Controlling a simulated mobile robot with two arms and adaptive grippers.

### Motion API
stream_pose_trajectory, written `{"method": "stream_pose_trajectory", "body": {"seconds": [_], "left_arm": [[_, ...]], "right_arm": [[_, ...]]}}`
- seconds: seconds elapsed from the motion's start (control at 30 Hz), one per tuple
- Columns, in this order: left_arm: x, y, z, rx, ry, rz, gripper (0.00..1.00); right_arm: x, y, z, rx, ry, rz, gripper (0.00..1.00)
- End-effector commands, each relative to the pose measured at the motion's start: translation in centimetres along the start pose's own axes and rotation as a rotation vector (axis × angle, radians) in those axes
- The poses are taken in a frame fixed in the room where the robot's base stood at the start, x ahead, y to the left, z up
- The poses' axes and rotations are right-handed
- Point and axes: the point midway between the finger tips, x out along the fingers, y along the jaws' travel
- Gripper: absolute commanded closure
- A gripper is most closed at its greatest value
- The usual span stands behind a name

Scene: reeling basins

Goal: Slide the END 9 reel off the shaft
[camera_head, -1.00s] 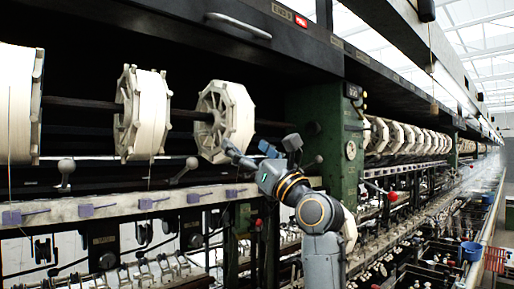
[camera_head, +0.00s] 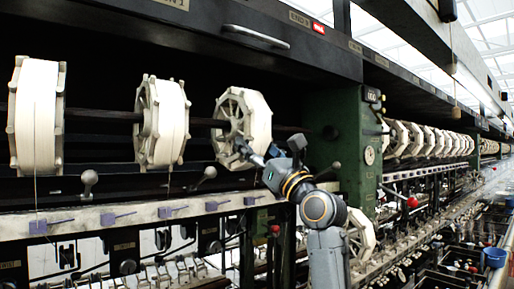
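The reel nearest the green post, a pale many-sided reel (camera_head: 258,118), sits at the right end of a dark horizontal shaft (camera_head: 104,115). A label beside a red tag is above it, too small to read surely.
Two more pale reels, one in the middle (camera_head: 173,122) and one at the left (camera_head: 38,117), sit on the shaft. The green post (camera_head: 350,150) stands close right of my wrist. A rail with levers (camera_head: 120,214) runs below. A white round thing (camera_head: 361,238) shows behind my arm.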

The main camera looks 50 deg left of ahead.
Motion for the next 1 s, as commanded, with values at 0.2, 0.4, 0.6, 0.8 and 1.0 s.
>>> {"method": "stream_pose_trajectory", "body": {"seconds": [0.2,0.4,0.6,0.8,1.0], "left_arm": [[-0.01,-0.01,0.03,0.000,-0.001,0.000,0.77],[0.00,0.02,0.16,-0.001,-0.003,0.000,0.77],[0.11,0.02,0.37,-0.001,-0.003,0.000,0.77],[0.29,0.00,0.72,-0.001,-0.002,-0.001,0.77],[0.34,0.00,0.82,-0.001,-0.002,-0.001,0.77]], "right_arm": [[-0.01,-0.05,0.01,0.000,0.000,-0.001,0.13],[-0.02,-0.14,0.01,-0.001,0.000,-0.002,0.13],[-0.18,-0.37,-0.04,0.000,0.000,-0.004,0.13],[-0.41,-0.51,-0.08,-0.001,0.000,-0.006,0.13],[-0.46,-0.50,-0.07,-0.001,0.000,-0.006,0.13]]}}
